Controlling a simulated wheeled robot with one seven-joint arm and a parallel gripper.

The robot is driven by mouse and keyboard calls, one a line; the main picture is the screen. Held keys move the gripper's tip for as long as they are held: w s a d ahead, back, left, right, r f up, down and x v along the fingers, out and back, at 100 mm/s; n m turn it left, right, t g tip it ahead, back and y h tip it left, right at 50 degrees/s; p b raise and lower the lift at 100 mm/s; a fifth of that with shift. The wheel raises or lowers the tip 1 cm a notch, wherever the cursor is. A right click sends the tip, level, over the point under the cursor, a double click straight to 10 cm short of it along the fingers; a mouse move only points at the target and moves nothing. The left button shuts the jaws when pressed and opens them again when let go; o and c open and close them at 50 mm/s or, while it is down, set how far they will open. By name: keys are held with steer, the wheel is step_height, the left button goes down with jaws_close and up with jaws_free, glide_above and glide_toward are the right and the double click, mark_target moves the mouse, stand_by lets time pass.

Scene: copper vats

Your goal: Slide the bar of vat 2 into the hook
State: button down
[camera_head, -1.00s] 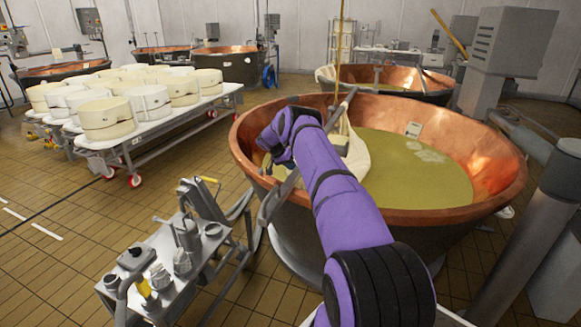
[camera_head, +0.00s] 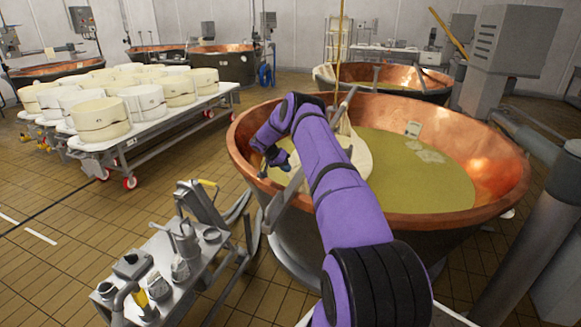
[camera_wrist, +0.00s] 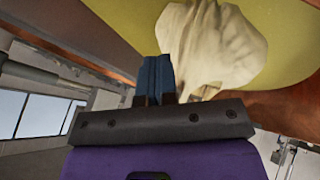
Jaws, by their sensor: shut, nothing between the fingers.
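The copper vat (camera_head: 490,205) in front of me holds yellowish liquid and a pale cloth bundle (camera_head: 358,160); the bundle also shows in the wrist view (camera_wrist: 215,45). A grey bar (camera_head: 283,203) slants over the vat's near-left rim, its far end rising past my arm; my arm hides its middle. My gripper (camera_head: 278,160) is low at the left inside of the vat, close to the bar; I cannot tell whether they touch. In the wrist view its blue fingers (camera_wrist: 155,75) are together and empty, pointing toward the liquid beside the cloth. I cannot make out the hook.
A grey tool cart (camera_head: 215,245) with cans stands at the near left, close to the vat. A white table of cheese moulds (camera_head: 150,135) stands farther left. A thin pole or rope (camera_head: 341,45) rises above the vat. Grey machinery (camera_head: 510,40) stands at the right. Tiled floor lies open at the left.

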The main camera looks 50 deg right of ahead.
steer(key=v, duration=1)
steer(key=shift+w+a+r, duration=0.1)
steer(key=shift+w+a, duration=0.05)
